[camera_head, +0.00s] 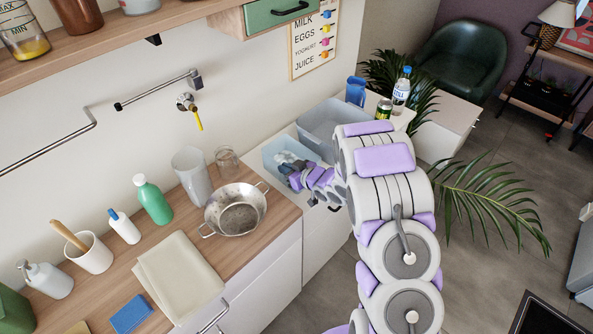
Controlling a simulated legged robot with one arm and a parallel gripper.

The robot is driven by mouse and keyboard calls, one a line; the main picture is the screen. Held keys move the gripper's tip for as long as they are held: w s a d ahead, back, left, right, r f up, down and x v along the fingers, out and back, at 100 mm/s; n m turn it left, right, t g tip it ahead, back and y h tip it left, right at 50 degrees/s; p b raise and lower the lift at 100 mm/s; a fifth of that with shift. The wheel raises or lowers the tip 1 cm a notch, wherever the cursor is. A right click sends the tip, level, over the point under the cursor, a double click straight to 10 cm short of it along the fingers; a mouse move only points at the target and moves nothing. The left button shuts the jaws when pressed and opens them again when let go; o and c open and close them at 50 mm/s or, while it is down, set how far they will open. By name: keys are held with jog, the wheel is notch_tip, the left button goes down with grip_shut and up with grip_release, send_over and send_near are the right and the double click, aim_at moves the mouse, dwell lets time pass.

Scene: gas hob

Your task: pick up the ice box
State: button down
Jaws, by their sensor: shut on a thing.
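A small light-blue open box, which looks like the ice box (271,152), stands at the right end of the counter by the wall. Pale grey-white pieces lie inside it. My arm reaches in from the right, and my gripper (291,172) is at the box's near side. The gripper appears shut on the box there. The fingertips are small and partly hidden, so the exact grip point is unclear. My arm hides part of the box's right side.
A larger pale-blue bin (322,115) stands right behind the box. A metal colander (236,209), a grey cup (189,175) and a glass (227,162) stand close on its left. A blue-capped bottle (401,92) and a can (384,109) stand to the right.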

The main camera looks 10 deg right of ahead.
jog(key=shift+a, duration=0.9)
dwell(0.3)
jog(key=shift+d, duration=0.1)
